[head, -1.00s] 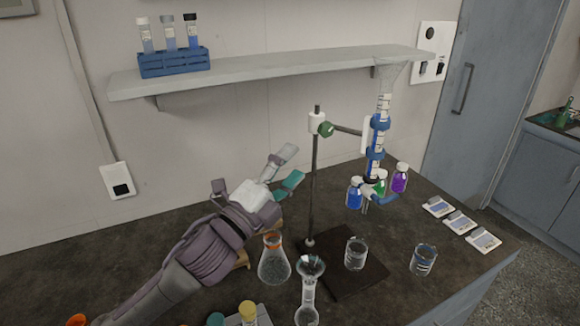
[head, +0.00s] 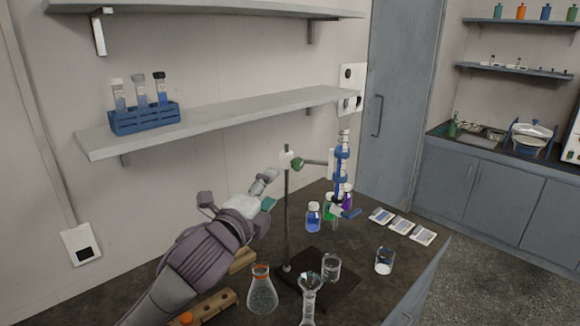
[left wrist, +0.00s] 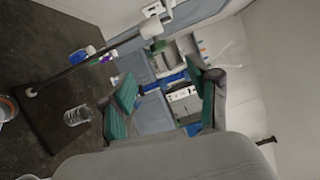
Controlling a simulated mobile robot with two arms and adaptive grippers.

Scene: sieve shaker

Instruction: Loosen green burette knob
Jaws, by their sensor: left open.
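The green burette knob (head: 298,164) sits on the white clamp block (head: 286,160) near the top of the dark stand rod (head: 287,210). An arm from it holds the blue-banded burette (head: 342,165) on the right. My left gripper (head: 268,190) is open and empty, just left of the rod and slightly below the knob, apart from it in the head view. In the left wrist view, the teal finger pads (left wrist: 160,88) are spread apart with nothing between them. The rod (left wrist: 95,58) and white clamp block (left wrist: 152,27) lie beside them there.
A conical flask (head: 261,290), a volumetric flask (head: 309,295) and beakers (head: 331,267) stand around the stand's dark base (head: 325,292). A shelf (head: 230,118) with a blue tube rack (head: 145,120) hangs above.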

